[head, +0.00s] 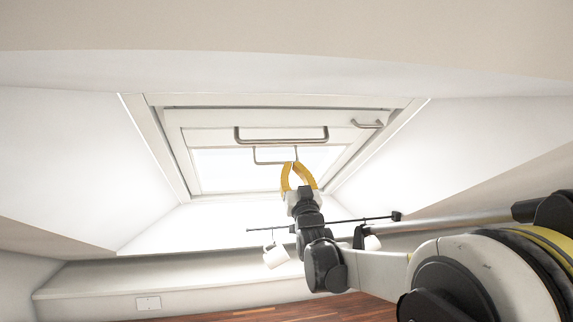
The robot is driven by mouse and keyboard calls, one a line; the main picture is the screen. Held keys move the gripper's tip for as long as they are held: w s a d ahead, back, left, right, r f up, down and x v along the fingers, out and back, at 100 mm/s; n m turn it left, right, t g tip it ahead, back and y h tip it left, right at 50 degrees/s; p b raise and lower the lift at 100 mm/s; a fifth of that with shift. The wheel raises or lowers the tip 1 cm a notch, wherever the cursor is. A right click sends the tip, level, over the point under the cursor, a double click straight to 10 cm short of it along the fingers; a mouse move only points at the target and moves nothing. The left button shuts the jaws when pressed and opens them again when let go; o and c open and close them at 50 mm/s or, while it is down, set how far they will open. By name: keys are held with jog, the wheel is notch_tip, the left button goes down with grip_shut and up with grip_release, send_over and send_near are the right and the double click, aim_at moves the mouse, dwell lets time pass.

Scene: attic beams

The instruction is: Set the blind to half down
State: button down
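The roof window (180,150) is set in a sloped recess ahead of me. The pale blind (215,138) covers the upper part of its pane, and bright glass (225,172) shows below. A thin U-shaped pull bar (272,163) hangs at the blind's lower edge. A larger metal handle (280,140) is just above it. My gripper (296,165) reaches up from below. Its yellow fingertips come together at the right end of the pull bar and appear shut on it. The fingertips hide that corner of the bar.
A small handle (368,124) is at the window's upper right. Below the window, a dark rail (345,220) crosses behind my arm, with a white mug (275,256) hanging at left and another partly hidden at right. A pale ledge (120,278) runs below.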

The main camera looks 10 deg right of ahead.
jog(key=w+r+p, duration=0.1)
jog(key=w+p, duration=0.1)
jog(key=w, duration=0.7)
jog(key=shift+p, duration=0.3)
jog(key=shift+w+a, duration=0.1)
